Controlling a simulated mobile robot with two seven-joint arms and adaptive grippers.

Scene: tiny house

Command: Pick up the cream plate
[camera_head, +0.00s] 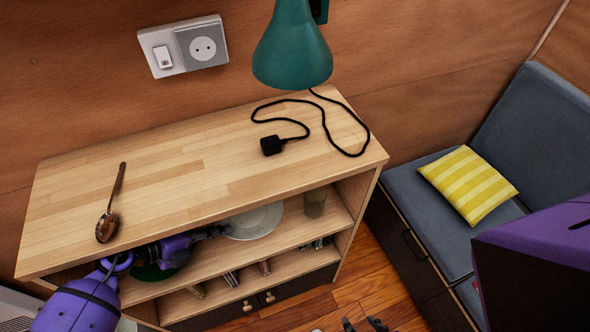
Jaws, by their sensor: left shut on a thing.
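The cream plate (262,223) lies on the upper inner shelf of the wooden cabinet, partly hidden by the cabinet top. My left arm reaches into this shelf from the left. My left gripper (218,232) is at the plate's left edge and is shut on it. The fingertips are small and partly shaded under the top. Two small dark tips at the bottom edge may belong to my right gripper (363,325); its jaws are too cut off to read.
A spoon (111,205), a black plug with its cable (271,145) and a green lamp (292,50) are on or above the cabinet top (190,165). A glass (315,202) stands right of the plate. A dark green dish (150,273) lies below my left wrist.

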